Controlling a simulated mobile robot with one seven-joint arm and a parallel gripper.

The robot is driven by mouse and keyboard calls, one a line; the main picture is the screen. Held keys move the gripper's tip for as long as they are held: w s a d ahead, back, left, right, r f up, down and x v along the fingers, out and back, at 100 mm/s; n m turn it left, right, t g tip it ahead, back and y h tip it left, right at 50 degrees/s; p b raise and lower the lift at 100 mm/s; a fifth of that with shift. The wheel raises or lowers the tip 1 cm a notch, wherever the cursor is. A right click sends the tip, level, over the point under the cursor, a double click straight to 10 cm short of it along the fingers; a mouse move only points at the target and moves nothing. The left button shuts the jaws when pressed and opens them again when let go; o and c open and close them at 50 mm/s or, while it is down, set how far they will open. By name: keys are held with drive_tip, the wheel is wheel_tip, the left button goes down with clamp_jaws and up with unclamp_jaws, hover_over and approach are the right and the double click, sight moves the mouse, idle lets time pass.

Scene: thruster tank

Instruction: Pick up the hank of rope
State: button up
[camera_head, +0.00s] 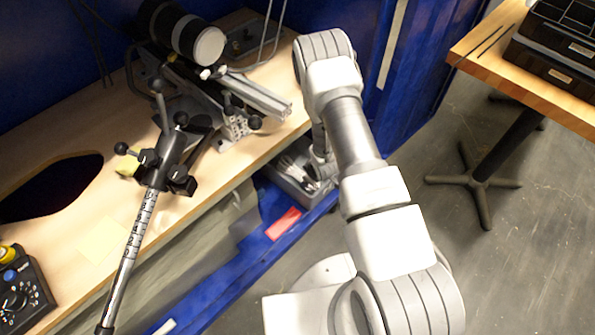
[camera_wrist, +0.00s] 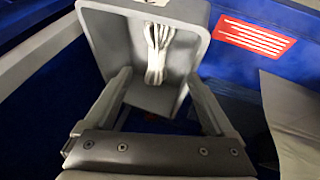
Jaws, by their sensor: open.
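The hank of rope (camera_wrist: 157,55) is a white bundle. It lies in a grey bin (camera_wrist: 115,40) in the wrist view, in the upper middle. My gripper (camera_wrist: 162,85) is open, with one finger on each side of the rope in the picture and nothing between the fingertips that I can see being held. In the head view the grey bin (camera_head: 311,199) sits below the bench edge, with the white rope (camera_head: 293,166) partly showing inside it. My arm hides part of the bin there, and my gripper is mostly hidden behind it.
A red label (camera_wrist: 254,37) lies on the blue surface beside the bin. A wooden bench (camera_head: 215,172) with a clamp rig (camera_head: 165,150) is at the left. A table (camera_head: 520,65) with black drawers (camera_head: 553,50) stands at the right. Grey floor (camera_head: 520,240) is open between them.

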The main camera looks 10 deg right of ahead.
drive_tip(key=b+x, duration=0.1)
drive_tip(key=x, duration=0.2)
drive_tip(key=b+x, duration=0.1)
drive_tip(key=x, duration=0.3)
drive_tip(key=b+x, duration=0.2)
drive_tip(key=x, duration=0.1)
drive_tip(key=shift+s+f, duration=0.15)
drive_tip(key=shift+f, duration=0.35)
drive_tip(key=shift+w+f, duration=0.3)
drive_tip(key=shift+w, duration=0.05)
drive_tip(key=shift+w+b+x, duration=0.2)
drive_tip(key=shift+b+x, duration=1.55)
drive_tip(key=shift+x, duration=0.8)
drive_tip(key=shift+d+r, duration=0.1)
drive_tip(key=shift+s+d, duration=0.1)
drive_tip(key=shift+d, duration=0.1)
clamp_jaws()
